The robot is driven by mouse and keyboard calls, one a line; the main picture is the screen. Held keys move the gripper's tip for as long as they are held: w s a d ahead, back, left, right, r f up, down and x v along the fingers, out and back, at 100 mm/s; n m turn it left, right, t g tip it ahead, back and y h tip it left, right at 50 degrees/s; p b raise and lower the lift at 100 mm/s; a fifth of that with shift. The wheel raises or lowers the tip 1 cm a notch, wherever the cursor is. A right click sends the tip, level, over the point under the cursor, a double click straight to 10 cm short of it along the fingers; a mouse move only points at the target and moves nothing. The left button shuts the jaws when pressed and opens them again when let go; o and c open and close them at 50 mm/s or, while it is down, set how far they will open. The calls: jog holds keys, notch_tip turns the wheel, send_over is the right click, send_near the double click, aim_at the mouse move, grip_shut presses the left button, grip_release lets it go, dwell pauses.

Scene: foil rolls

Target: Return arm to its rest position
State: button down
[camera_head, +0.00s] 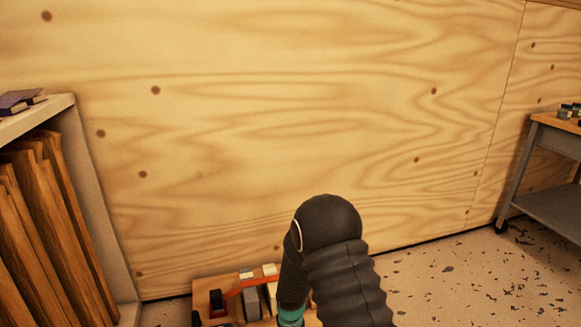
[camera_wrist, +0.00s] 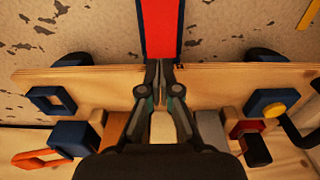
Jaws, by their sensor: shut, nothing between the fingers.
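My gripper (camera_wrist: 160,72) shows in the wrist view with its two dark fingers together and nothing between them. Its tips are over the edge of a wooden board (camera_wrist: 105,84), close to a red strip with dark blue edges (camera_wrist: 162,28). I cannot tell whether the tips touch either. In the head view my arm, in a dark ribbed sleeve, rises from the bottom edge and bends at the top. The gripper is hidden there. No foil rolls can be made out.
A wooden piece with coloured parts (camera_head: 207,285) lies low, beside my arm. A shelf with upright wooden boards (camera_head: 45,235) stands at left, a grey workbench (camera_head: 545,205) at right. A plywood wall (camera_head: 300,120) fills the back. Speckled floor (camera_head: 470,275) is clear at right.

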jog(key=s, duration=0.2)
jog(key=s+d+g, duration=0.1)
jog(key=shift+f, duration=0.25)
jog(key=s+d+r+m+t+p, duration=0.1)
jog(key=s+d+r, duration=0.4)
jog(key=r, duration=1.1)
jog(key=s+d+r+m+t+p, duration=0.1)
jog(key=s+d+r+t+p, duration=0.2)
jog(key=s+r, duration=0.7)
jog(key=s+d+r+m+t+p, duration=0.1)
jog(key=s+d+r, duration=0.6)
jog(key=r, duration=1.7)
jog(key=shift+s+t+p, duration=0.5)
jog(key=shift+s+p, duration=0.05)
jog(key=shift+p, duration=0.45)
